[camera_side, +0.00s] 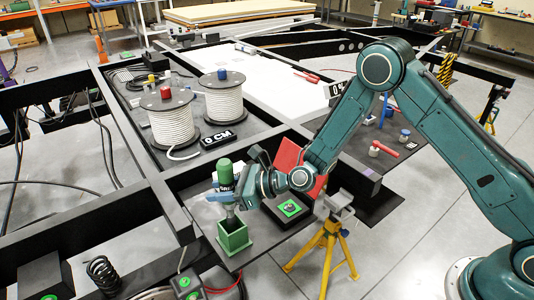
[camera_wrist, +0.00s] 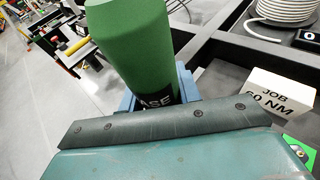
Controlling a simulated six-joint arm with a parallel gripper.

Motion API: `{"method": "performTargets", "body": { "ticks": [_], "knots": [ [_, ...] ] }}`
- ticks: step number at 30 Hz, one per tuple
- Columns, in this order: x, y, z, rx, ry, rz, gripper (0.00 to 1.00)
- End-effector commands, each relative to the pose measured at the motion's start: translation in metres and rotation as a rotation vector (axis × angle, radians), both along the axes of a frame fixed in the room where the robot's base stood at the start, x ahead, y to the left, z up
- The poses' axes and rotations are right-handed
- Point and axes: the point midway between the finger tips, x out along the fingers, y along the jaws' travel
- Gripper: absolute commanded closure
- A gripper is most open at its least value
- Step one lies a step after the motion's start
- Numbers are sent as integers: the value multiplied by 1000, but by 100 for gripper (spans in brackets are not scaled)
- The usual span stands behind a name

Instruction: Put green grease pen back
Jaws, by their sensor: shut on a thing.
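The green grease pen (camera_side: 225,176) is upright in my gripper (camera_side: 223,197), whose jaws are shut around its body. In the wrist view the pen (camera_wrist: 135,40) fills the upper middle, with part of a white-lettered dark label showing between the blue jaws of my gripper (camera_wrist: 157,98). A green square open-topped holder (camera_side: 235,240) stands on the dark board directly below the gripper. The pen's dark lower end is over the holder's opening; I cannot tell whether it is inside. The holder does not show in the wrist view.
A black box with a green-ringed button (camera_side: 290,208) and a red panel (camera_side: 292,160) are right of the holder. A white "JOB 60 NM" block (camera_wrist: 281,92) shows in the wrist view. Two white cable spools (camera_side: 171,122) stand behind. A yellow stand (camera_side: 327,245) is at right.

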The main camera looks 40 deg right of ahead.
Motion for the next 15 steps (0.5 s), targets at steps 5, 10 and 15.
{"method": "performTargets", "body": {
  "ticks": [5, 10, 15],
  "knots": [
    [1, 0, -12, 2, -2, -2, 100],
    [1, 0, -23, 3, 0, -2, 100],
    [1, 0, -35, 1, -2, -1, 100]
  ]
}}
